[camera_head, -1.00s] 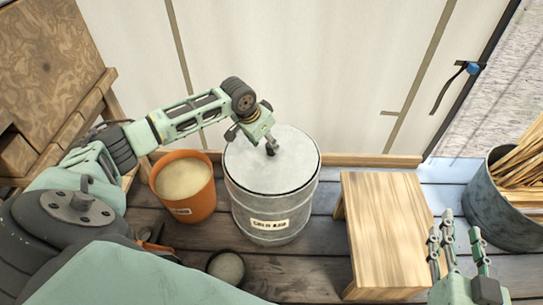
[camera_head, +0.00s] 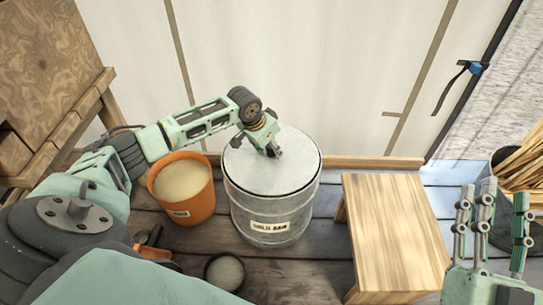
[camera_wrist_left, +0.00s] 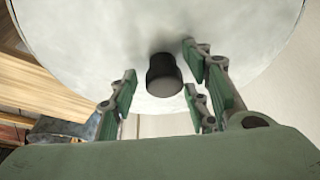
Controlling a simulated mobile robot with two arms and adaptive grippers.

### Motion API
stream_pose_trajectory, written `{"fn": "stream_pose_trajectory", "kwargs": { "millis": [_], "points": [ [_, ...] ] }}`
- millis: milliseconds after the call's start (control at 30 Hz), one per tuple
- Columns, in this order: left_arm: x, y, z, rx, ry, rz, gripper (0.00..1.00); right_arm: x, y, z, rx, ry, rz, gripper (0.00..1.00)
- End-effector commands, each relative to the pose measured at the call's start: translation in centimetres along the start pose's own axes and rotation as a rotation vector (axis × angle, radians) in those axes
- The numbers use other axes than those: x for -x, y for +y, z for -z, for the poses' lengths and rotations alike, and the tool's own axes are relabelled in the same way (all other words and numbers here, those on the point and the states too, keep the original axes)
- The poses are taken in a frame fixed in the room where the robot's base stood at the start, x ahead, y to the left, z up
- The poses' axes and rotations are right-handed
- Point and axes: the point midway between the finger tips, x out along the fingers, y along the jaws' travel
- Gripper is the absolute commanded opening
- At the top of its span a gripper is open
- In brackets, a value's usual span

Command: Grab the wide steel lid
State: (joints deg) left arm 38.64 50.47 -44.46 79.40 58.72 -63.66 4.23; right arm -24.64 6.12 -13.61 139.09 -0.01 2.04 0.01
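The wide steel lid (camera_head: 250,176) lies flat on top of a galvanized metal bin (camera_head: 262,208) in the middle of the head view. Its round grey underside-lit disc fills the top of the left wrist view (camera_wrist_left: 95,45), with a short black knob (camera_wrist_left: 164,78). My left gripper (camera_head: 273,152) is at the middle of the lid and hides the knob in the head view. In the wrist view its green-padded fingers are spread on both sides of the knob, with gaps visible. My right gripper (camera_head: 490,198) is open and empty at the lower right.
An orange bucket (camera_head: 205,204) of pale contents stands left of the bin, with a small dark bowl (camera_head: 207,270) in front. A wooden bench (camera_head: 390,230) stands to the right. A metal tub of sticks (camera_head: 515,175) is at far right, behind my right gripper. The tent wall is behind.

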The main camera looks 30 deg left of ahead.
Motion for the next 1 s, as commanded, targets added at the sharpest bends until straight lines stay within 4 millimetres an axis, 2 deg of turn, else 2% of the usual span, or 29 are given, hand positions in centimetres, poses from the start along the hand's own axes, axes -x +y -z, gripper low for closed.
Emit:
{"fn": "stream_pose_trajectory", "kwargs": {
  "millis": [33,467,1000],
  "points": [
    [0.0,0.01,0.0,0.0,0.0,0.0,0.37,0.0,0.0,-0.01,0.0,0.0,0.0,0.4],
    [-0.01,0.11,0.01,0.0,0.0,-0.002,0.0,0.0,-0.01,-0.05,0.0,-0.002,0.0,0.4],
    [0.15,0.1,0.27,0.0,0.007,-0.002,0.0,-0.01,0.01,-0.06,0.0,-0.003,0.0,0.4]
  ]
}}
